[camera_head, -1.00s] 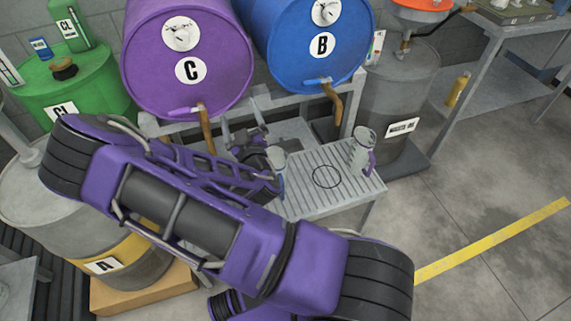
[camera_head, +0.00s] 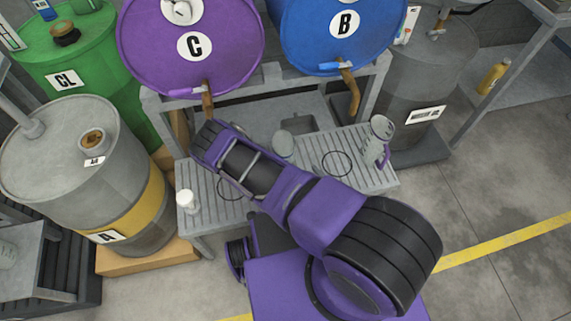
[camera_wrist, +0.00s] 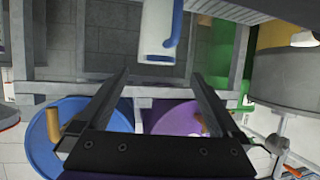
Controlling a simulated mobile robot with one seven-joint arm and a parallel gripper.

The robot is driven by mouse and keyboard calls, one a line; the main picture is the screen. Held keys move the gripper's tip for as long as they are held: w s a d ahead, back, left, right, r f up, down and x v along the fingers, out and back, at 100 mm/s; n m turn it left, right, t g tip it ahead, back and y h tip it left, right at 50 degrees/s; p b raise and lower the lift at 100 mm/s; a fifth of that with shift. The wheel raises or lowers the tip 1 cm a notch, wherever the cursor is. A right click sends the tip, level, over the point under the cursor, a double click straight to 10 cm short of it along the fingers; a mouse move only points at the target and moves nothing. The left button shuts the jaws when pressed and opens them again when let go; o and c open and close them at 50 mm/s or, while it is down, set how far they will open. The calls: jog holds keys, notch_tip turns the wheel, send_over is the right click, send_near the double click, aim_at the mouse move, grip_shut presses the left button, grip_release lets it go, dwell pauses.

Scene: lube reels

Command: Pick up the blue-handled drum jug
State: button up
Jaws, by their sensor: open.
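The blue-handled drum jug (camera_wrist: 157,32) shows at the top middle of the wrist view, a pale cylinder with a blue handle on its right side, partly cut off by the frame edge. In the head view a grey jug top (camera_head: 284,144) shows just beyond my arm; its handle is hidden there. My gripper (camera_wrist: 161,74) is open and empty in the wrist view, its two fingers pointing toward the jug, which lies beyond the fingertips and roughly between their lines. My arm hides the gripper in the head view. A purple-handled jug (camera_head: 381,138) stands farther right on the slatted bench (camera_head: 345,182).
Purple drum C (camera_head: 190,75) and blue drum B (camera_head: 338,45) lie above the bench, with taps hanging down. A white-capped container (camera_head: 188,202) stands at the bench's left end. Drum A (camera_head: 75,180) is at left, a grey drum (camera_head: 418,85) at right. Open floor lies right.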

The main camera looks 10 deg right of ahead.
aim_at(289, 157)
jog(key=b+x, duration=0.2)
jog(key=x, duration=0.8)
jog(key=shift+w+d+b, duration=0.1)
jog(key=shift+w+b, duration=0.25)
jog(key=shift+w, duration=0.1)
jog(key=shift+b+x, duration=0.4)
jog(key=shift+x, duration=2.35)
jog(key=shift+d+f, duration=0.15)
grip_shut()
